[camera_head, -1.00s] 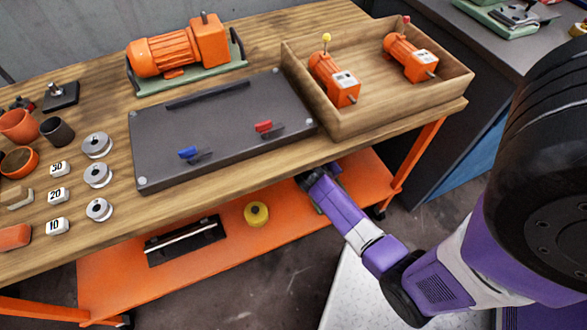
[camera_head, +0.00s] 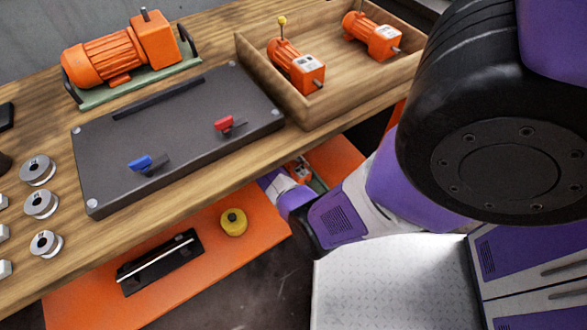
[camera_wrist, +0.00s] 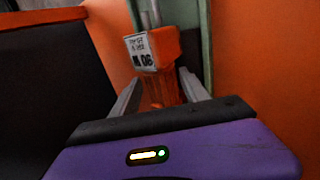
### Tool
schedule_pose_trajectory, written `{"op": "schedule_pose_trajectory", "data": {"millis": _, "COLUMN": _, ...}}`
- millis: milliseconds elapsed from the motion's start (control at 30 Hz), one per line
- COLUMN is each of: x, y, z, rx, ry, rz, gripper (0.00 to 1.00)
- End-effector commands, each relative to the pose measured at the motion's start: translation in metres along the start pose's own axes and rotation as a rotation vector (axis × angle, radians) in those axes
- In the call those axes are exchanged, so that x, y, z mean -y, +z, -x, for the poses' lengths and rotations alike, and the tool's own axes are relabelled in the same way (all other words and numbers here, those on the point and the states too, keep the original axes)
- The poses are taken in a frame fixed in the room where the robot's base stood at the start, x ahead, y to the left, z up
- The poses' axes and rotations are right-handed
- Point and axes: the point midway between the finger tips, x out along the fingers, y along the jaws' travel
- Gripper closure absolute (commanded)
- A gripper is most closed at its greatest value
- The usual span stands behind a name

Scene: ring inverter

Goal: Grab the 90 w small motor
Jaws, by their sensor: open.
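A small orange motor (camera_wrist: 160,62) with a white label stands ahead of my gripper in the wrist view. The label appears upside down and reads as 90 W. My gripper (camera_wrist: 160,80) is open, with one grey finger on each side of the motor's near part; I cannot tell whether they touch it. In the head view a bit of this motor (camera_head: 301,171) shows on the lower shelf, under the table edge. My arm reaches in there and hides most of the gripper.
The orange lower shelf (camera_head: 85,303) also holds a yellow round part (camera_head: 233,222) and a black holder (camera_head: 158,262). The tabletop above carries a dark plate (camera_head: 180,130), a large motor (camera_head: 110,55) and a wooden tray (camera_head: 350,75) with two orange motors. A green strip (camera_wrist: 190,30) lies behind the motor.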

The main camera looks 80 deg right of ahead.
Motion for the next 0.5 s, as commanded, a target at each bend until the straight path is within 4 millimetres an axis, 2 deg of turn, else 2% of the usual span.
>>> {"op": "schedule_pose_trajectory", "data": {"millis": 33, "x": 0.002, "y": -0.001, "z": -0.01, "rx": 0.002, "ry": -0.001, "rz": -0.001, "gripper": 0.47}}
{"op": "schedule_pose_trajectory", "data": {"millis": 167, "x": 0.002, "y": -0.001, "z": -0.022, "rx": 0.001, "ry": -0.001, "rz": 0.0, "gripper": 0.47}}
{"op": "schedule_pose_trajectory", "data": {"millis": 467, "x": 0.0, "y": -0.001, "z": -0.025, "rx": -0.001, "ry": -0.001, "rz": 0.0, "gripper": 0.47}}
{"op": "schedule_pose_trajectory", "data": {"millis": 500, "x": 0.0, "y": -0.001, "z": -0.025, "rx": -0.001, "ry": -0.001, "rz": 0.0, "gripper": 0.55}}
